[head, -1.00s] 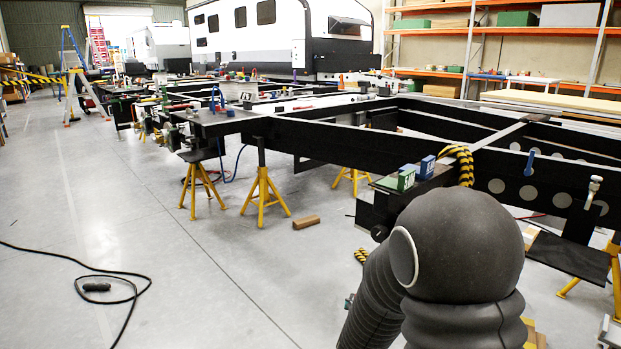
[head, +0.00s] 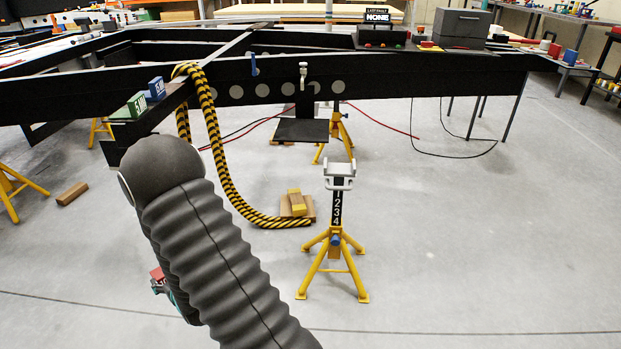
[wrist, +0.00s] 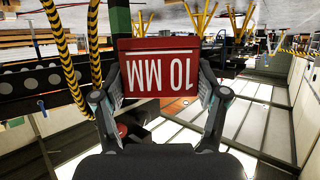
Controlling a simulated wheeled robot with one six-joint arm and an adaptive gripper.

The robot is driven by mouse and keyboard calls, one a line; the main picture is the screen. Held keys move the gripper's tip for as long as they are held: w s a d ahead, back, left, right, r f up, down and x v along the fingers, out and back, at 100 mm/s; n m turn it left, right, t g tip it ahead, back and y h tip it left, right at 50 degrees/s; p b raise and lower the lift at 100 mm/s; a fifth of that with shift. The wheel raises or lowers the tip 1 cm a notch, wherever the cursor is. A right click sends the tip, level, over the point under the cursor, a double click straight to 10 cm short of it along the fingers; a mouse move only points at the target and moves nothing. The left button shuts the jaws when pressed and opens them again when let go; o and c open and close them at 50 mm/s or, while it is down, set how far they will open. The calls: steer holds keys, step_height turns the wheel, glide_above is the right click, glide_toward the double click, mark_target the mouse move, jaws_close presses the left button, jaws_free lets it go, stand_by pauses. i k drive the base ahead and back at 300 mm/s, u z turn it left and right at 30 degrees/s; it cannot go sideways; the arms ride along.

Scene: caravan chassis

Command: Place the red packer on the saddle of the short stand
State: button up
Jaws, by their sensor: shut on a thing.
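My gripper (wrist: 160,92) is shut on the red packer (wrist: 160,68), a red block marked "10 MM" that appears upside down in the wrist view. A finger shows on each side of it. In the head view the red packer (head: 158,273) is a small patch at the lower left, mostly hidden behind my arm. The short stand (head: 336,245) has yellow legs and a black column numbered 1 to 4. It stands upright on the floor, right of my arm. Its pale grey saddle (head: 340,170) is on top, looks empty, and is well apart from the packer.
The black chassis beam (head: 400,78) runs across behind the stand. A black-and-yellow rope (head: 222,150) hangs from it to the floor beside wooden blocks (head: 297,205). Green and blue blocks (head: 138,104) sit on the chassis at left. The floor right of the stand is clear.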

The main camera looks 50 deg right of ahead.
mark_target(340, 168)
steer(key=k, duration=0.15)
steer(key=u, duration=1.65)
steer(key=i, duration=1.5)
steer(key=z, duration=4.45)
steer(key=i, duration=1)
